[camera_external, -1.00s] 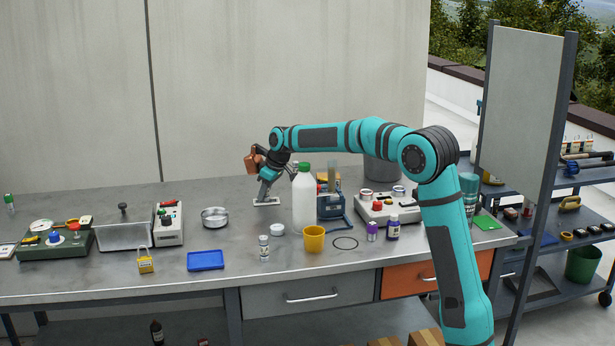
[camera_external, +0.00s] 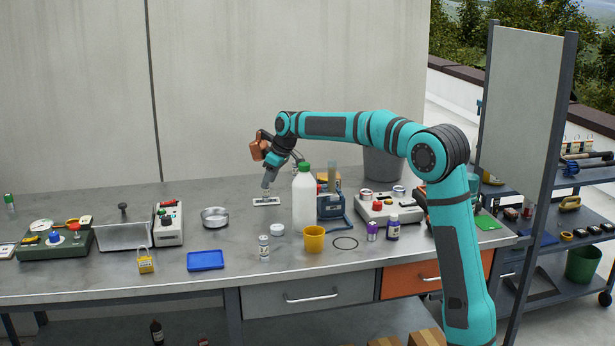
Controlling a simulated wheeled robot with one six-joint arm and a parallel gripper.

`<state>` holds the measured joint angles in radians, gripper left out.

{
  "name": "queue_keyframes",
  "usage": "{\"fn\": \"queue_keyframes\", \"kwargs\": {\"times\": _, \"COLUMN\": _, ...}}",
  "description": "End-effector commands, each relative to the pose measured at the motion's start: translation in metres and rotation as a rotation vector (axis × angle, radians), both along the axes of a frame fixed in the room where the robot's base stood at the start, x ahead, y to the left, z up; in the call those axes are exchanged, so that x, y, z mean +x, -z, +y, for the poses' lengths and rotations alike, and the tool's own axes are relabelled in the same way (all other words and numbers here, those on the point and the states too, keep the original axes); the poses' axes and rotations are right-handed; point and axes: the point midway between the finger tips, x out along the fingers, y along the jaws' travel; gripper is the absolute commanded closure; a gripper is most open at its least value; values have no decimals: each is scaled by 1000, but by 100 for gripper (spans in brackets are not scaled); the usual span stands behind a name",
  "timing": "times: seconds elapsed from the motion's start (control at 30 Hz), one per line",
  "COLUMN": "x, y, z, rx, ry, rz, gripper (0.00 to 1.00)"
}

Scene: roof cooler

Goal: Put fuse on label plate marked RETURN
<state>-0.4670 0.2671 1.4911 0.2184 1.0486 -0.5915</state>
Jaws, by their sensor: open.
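A small white label plate (camera_external: 258,203) lies flat on the bench behind and left of the white bottle. Something small shows on the plate's middle, but it is too small to tell whether it is the fuse or printed marking. The word RETURN cannot be read from here. My gripper (camera_external: 267,187) is open, pointing down a little above the plate and apart from it. I cannot make out the fuse for certain anywhere.
A white bottle with a green cap (camera_external: 304,200) stands close right of my gripper. A metal bowl (camera_external: 214,217) is to the left. A yellow cup (camera_external: 314,240), small vial (camera_external: 264,248) and blue tray (camera_external: 206,261) stand nearer. Bench around the plate's left is clear.

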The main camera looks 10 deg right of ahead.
Motion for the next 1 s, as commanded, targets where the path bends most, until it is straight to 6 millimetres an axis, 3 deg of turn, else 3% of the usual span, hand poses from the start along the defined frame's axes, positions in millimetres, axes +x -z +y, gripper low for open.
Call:
{"fn": "queue_keyframes", "kwargs": {"times": 0.1, "x": -5, "y": -23, "z": -7, "rx": 1, "ry": 0, "rz": -2, "gripper": 55}}
{"fn": "queue_keyframes", "kwargs": {"times": 0.3, "x": -11, "y": -49, "z": -16, "rx": 1, "ry": -1, "rz": -2, "gripper": 55}}
{"fn": "queue_keyframes", "kwargs": {"times": 0.77, "x": -14, "y": -60, "z": -21, "rx": 1, "ry": 1, "rz": -1, "gripper": 55}}
{"fn": "queue_keyframes", "kwargs": {"times": 0.87, "x": -17, "y": -67, "z": -29, "rx": 7, "ry": 17, "rz": -16, "gripper": 55}}
{"fn": "queue_keyframes", "kwargs": {"times": 1.0, "x": -29, "y": -86, "z": -60, "rx": 31, "ry": 81, "rz": -69, "gripper": 55}}
